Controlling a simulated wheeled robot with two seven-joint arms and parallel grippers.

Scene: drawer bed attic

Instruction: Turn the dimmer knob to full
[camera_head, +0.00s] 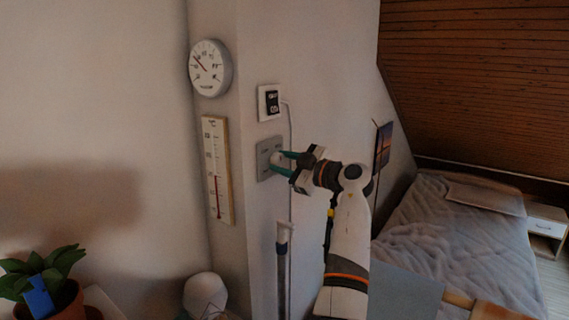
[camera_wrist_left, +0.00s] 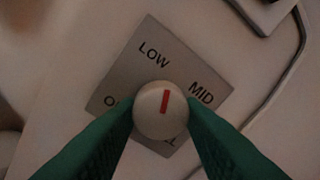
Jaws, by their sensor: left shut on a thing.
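The dimmer plate (camera_head: 264,170) is a grey square on the narrow wall face. In the left wrist view the plate (camera_wrist_left: 186,62) appears tilted, with LOW and MID readable; the labels at left and bottom are partly hidden. The round pale knob (camera_wrist_left: 150,118) has a red mark (camera_wrist_left: 165,101) pointing up and slightly right, between LOW and MID. My left gripper (camera_head: 279,163) is at the plate. Its green fingers (camera_wrist_left: 161,125) are shut on the knob, one on each side. My right gripper is not in view.
A white display unit (camera_head: 270,102) with a cable is above the plate. A thermometer (camera_head: 217,170) and round dial (camera_head: 210,68) hang to the left. A grey upright pole (camera_head: 283,262) stands below. A plant (camera_head: 40,278) is lower left; a bed (camera_head: 455,240) is right.

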